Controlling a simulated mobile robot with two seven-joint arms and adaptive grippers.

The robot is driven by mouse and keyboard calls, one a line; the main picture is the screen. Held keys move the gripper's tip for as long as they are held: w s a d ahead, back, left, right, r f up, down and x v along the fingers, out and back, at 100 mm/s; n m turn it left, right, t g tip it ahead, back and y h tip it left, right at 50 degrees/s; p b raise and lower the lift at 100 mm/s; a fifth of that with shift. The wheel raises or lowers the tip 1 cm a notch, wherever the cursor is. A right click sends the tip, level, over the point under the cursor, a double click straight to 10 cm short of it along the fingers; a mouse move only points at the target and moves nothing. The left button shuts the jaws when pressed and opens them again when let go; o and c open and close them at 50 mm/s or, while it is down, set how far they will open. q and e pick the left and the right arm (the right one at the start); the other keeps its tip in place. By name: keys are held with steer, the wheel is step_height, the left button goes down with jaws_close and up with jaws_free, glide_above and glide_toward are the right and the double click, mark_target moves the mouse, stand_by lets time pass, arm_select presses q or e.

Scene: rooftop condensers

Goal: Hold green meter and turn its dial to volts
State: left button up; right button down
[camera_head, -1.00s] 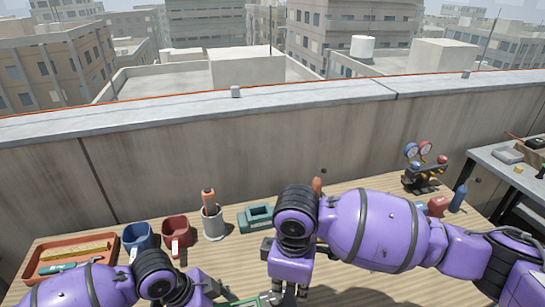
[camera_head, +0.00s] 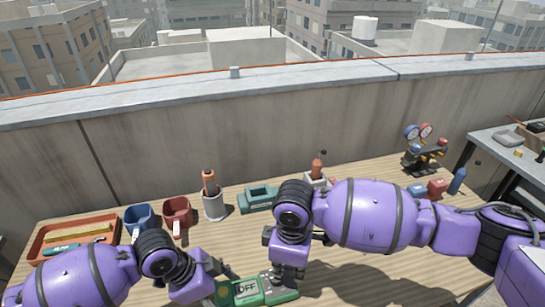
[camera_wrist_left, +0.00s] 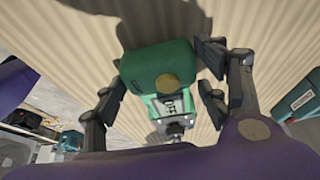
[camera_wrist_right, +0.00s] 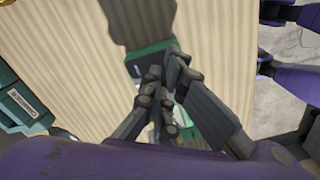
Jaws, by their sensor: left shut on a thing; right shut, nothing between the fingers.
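The green meter (camera_head: 250,298) lies low in the middle of the head view, its small screen reading OFF. My left gripper (camera_head: 224,284) is shut on it from the left. In the left wrist view the meter (camera_wrist_left: 158,60) sits between the two fingers of my left gripper (camera_wrist_left: 160,88). My right gripper (camera_head: 284,277) is shut and empty at the right part of the meter. In the right wrist view the closed fingertips (camera_wrist_right: 166,74) overlap the green meter (camera_wrist_right: 150,52) and hide part of it. I cannot clearly make out the dial.
On the wooden table (camera_head: 380,270) stand an orange tray (camera_head: 36,251), a blue mug (camera_head: 139,219), a red mug (camera_head: 177,213), a grey cup with an orange-handled tool (camera_head: 214,206) and a green block-like holder (camera_head: 258,196). A gauge set (camera_head: 424,150) stands back right. Front right is clear.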

steer(key=shift+s+d+f, duration=0.1)
steer(key=shift+d+f, duration=0.05)
steer(key=shift+f, duration=0.45)
steer(key=shift+f, duration=0.2)
steer(key=shift+s+a, duration=0.1)
steer(key=shift+a, duration=0.3)
steer(key=shift+s+a, duration=0.3)
steer(key=shift+s, duration=0.4)
steer(key=shift+w+a+r, duration=0.1)
steer(key=shift+r, duration=0.05)
stand_by(0.4)
steer(key=shift+d+r, duration=0.15)
steer(key=shift+d, duration=0.1)
steer(key=shift+r, duration=0.15)
steer(key=r, duration=0.5)
steer(key=shift+d+r, duration=0.25)
steer(key=shift+r, duration=0.1)
